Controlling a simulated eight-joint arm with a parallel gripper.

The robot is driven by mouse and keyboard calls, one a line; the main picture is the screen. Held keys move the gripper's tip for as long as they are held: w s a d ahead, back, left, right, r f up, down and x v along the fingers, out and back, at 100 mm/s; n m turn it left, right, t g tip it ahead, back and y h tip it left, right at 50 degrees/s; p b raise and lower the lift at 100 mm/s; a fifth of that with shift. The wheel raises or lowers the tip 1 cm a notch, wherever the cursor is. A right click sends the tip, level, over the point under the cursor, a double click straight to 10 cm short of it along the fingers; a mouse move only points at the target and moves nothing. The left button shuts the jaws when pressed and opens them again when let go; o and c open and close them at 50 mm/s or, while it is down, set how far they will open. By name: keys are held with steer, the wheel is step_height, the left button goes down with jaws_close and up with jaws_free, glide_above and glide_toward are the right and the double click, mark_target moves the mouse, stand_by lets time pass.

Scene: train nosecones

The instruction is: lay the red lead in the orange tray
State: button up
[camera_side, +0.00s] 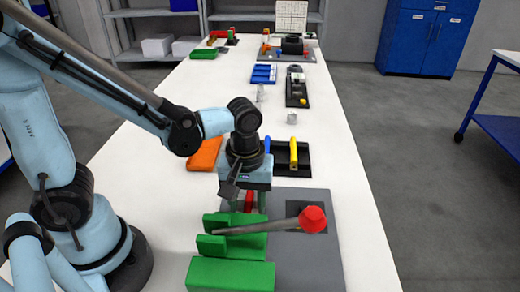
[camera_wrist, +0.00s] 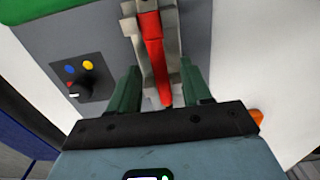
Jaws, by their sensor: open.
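The red lead (camera_wrist: 152,45) is a long red piece seated in a grey metal holder (camera_wrist: 130,28) on the grey board. In the side view a short part of the red lead (camera_side: 249,203) shows below my gripper; the rest is hidden. My gripper (camera_wrist: 160,68) is open, its dark green fingers on either side of the red lead with gaps visible. In the side view my gripper (camera_side: 248,200) points down over the board. The orange tray (camera_side: 205,154) lies on the white table just behind and left of my gripper. Only an orange edge (camera_wrist: 257,117) shows in the wrist view.
Green blocks (camera_side: 230,274) stand at the front of the grey board (camera_side: 325,262). A grey rod with a red knob (camera_side: 313,219) sticks out to the right. A black tray (camera_side: 296,168) with a yellow piece lies behind. A dark panel with coloured buttons (camera_wrist: 82,82) is on the board.

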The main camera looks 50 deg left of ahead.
jaws_close()
stand_by(0.3)
stand_by(0.3)
